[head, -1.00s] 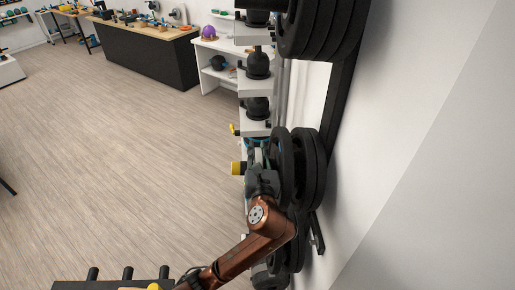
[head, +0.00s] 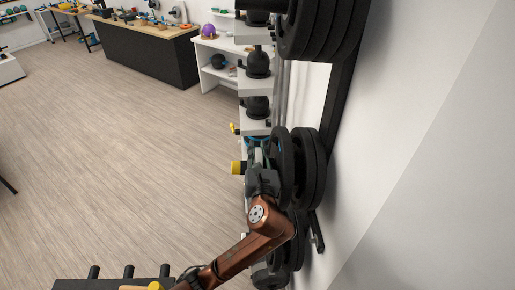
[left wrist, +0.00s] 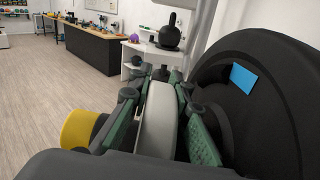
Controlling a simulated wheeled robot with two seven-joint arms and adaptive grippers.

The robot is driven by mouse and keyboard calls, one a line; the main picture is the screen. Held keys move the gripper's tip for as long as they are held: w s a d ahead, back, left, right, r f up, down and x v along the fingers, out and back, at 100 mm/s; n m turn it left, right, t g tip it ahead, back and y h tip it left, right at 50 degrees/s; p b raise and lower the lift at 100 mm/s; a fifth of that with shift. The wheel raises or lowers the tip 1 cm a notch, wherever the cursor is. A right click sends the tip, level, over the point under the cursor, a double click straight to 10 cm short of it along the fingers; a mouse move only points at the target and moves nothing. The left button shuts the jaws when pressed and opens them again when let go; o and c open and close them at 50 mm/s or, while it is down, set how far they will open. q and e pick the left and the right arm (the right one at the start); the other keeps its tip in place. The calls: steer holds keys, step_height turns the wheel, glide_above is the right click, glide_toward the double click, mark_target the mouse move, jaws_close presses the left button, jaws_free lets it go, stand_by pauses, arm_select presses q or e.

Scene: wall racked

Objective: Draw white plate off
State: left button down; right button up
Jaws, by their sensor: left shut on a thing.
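The white plate (left wrist: 158,118) shows edge-on in the left wrist view, between the green pads of my left gripper (left wrist: 165,100). The gripper is shut on it. In the head view my left gripper (head: 260,163) is beside the black plates on the wall rack, and I cannot make out the white plate there. A yellow-ended peg (left wrist: 85,128) sticks out to the left of the gripper; it also shows in the head view (head: 238,168). My right gripper is not in view.
Black plates (head: 308,165) hang close to the right of the gripper; one carries a blue label (left wrist: 244,78). More black plates (head: 325,25) hang higher up. Kettlebells (head: 258,65) stand on white shelves behind. The wooden floor (head: 130,160) to the left is open.

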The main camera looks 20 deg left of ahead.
arm_select(q)
steer(key=shift+a, duration=0.15)
steer(key=shift+s+a+r+p, duration=0.1)
steer(key=shift+s+a+p, duration=0.05)
steer(key=shift+a+p, duration=0.2)
steer(key=shift+s+a+r+p, duration=0.1)
steer(key=shift+s+a+p, duration=0.15)
steer(key=shift+a+p, duration=0.35)
steer(key=shift+s+a+r+p, duration=0.1)
steer(key=shift+s+a+p, duration=0.25)
steer(key=shift+a, duration=0.45)
steer(key=shift+s+a+r+p, duration=0.1)
steer(key=shift+s+a+p, duration=0.1)
steer(key=shift+a+p, duration=0.4)
steer(key=shift+a, duration=0.1)
steer(key=shift+s+a+r+p, duration=0.1)
steer(key=shift+s+a+p, duration=0.1)
steer(key=shift+a+p, duration=0.3)
steer(key=shift+s+a+p, duration=0.3)
steer(key=shift+a+p, duration=0.35)
steer(key=shift+a, duration=0.2)
steer(key=shift+a, duration=0.2)
